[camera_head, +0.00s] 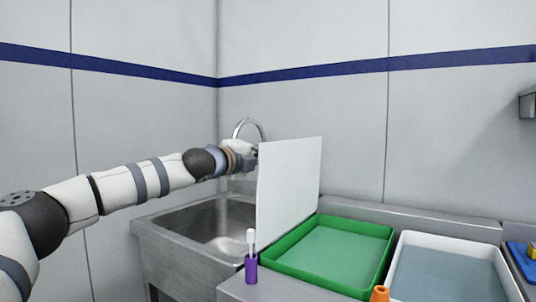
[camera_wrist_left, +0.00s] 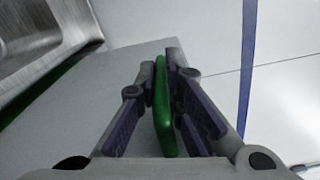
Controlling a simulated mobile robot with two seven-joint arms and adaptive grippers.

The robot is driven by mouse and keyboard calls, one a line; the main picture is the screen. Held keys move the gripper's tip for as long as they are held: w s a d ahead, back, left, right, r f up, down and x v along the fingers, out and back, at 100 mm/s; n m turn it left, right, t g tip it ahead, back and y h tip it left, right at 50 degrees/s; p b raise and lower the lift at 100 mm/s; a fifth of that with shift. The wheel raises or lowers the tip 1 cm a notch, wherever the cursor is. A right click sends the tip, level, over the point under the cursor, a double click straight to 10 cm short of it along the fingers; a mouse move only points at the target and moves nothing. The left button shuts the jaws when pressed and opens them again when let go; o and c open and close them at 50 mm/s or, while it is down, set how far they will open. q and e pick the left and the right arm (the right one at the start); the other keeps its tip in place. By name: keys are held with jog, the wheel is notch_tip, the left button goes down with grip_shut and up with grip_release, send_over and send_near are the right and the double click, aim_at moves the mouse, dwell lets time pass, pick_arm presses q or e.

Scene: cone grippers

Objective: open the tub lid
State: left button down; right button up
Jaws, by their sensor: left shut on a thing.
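The tub's pale lid (camera_head: 288,185) stands nearly upright along the left side of the green tub (camera_head: 355,226). The tub is open at the top and shows a blue-green surface inside. My left gripper (camera_head: 252,162) is at the lid's far upper left, partly hidden behind it. In the left wrist view, the gripper (camera_wrist_left: 165,95) is shut on a green handle (camera_wrist_left: 165,118) in front of the lid's pale face (camera_wrist_left: 75,125). My right gripper is in neither view.
A sink (camera_head: 175,222) with a tap (camera_head: 249,124) lies left of the lid. A purple holder (camera_head: 251,270) stands before the lid. An orange object (camera_head: 380,294) is at front. A white tub (camera_head: 450,241) and a blue tray (camera_head: 522,262) stand to the right.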

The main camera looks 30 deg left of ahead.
pick_arm(q)
jog(key=shift+r, duration=0.4)
jog(key=c, duration=1.7)
grip_release()
jog(key=shift+s, duration=0.1)
jog(key=shift+f, duration=0.1)
jog(key=shift+f, duration=0.15)
jog(key=s, duration=1.1)
jog(key=shift+s+a, duration=0.2)
jog(key=shift+s, duration=0.2)
